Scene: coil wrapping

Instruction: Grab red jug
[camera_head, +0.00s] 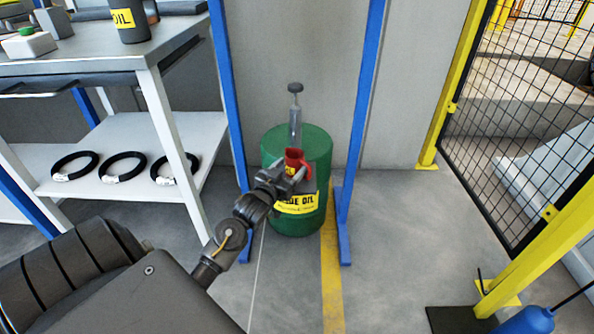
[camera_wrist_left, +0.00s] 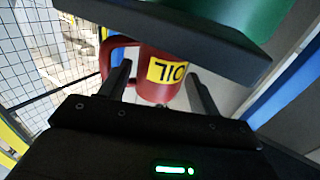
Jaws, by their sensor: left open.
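The red jug (camera_head: 294,158) is at the green drum, below the grey pump, in the head view. In the left wrist view the red jug (camera_wrist_left: 150,84) shows a yellow OIL label, with its handle towards the left. My left gripper (camera_head: 287,176) is open at the jug. In the wrist view its two fingers (camera_wrist_left: 158,78) stand on either side of the jug's body, with no clear grip. A dark bar hides part of the jug there. My right gripper is in neither view.
The green drum (camera_head: 318,148) stands between blue posts (camera_head: 365,100) against a grey wall. A metal table (camera_head: 110,50) at left holds a dark OIL container (camera_head: 130,20); black coils (camera_head: 124,167) lie on its lower shelf. A yellow-framed mesh fence (camera_head: 510,110) bounds the right.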

